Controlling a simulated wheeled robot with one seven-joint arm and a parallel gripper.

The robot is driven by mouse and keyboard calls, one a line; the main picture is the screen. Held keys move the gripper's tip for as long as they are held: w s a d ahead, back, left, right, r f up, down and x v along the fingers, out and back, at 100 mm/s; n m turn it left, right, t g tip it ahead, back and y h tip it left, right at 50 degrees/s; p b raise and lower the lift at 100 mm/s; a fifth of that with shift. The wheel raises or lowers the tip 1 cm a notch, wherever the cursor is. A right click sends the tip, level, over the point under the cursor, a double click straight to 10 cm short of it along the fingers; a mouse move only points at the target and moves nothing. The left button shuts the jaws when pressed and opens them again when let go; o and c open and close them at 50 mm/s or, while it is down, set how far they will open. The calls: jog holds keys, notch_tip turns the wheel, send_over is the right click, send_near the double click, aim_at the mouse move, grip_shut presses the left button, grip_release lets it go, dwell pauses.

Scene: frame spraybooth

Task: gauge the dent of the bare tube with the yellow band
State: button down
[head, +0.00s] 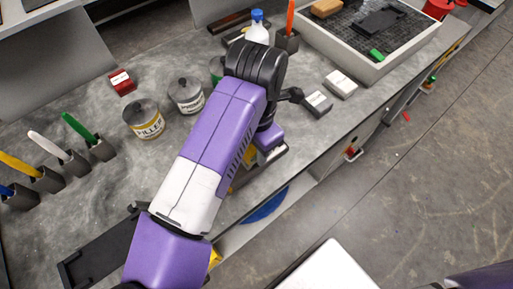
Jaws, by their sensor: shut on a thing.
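My gripper (270,152) is low at the end of my purple and white arm, over the front edge of the grey bench. My own arm hides most of it, and its fingertips do not show clearly. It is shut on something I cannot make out. A small yellow patch (249,154) shows beside it, but I cannot tell what it belongs to. I cannot pick out a bare tube with a yellow band or its dent. No gauge can be identified for sure.
A filler tin (144,119) and a second tin (186,95) stand left of my arm. Several coloured sticks in holders (76,165) line the left. A grey tray (405,50) is at the back right. Two small labelled blocks (341,84) lie near the bench edge.

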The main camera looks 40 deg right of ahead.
jog(key=shift+f+b, duration=0.55)
jog(key=shift+b, duration=0.15)
jog(key=c, duration=1.1)
grip_release()
jog(key=shift+r, duration=0.1)
jog(key=shift+o, duration=0.2)
jog(key=shift+r+b, duration=0.4)
jog(key=shift+r, duration=3.5)
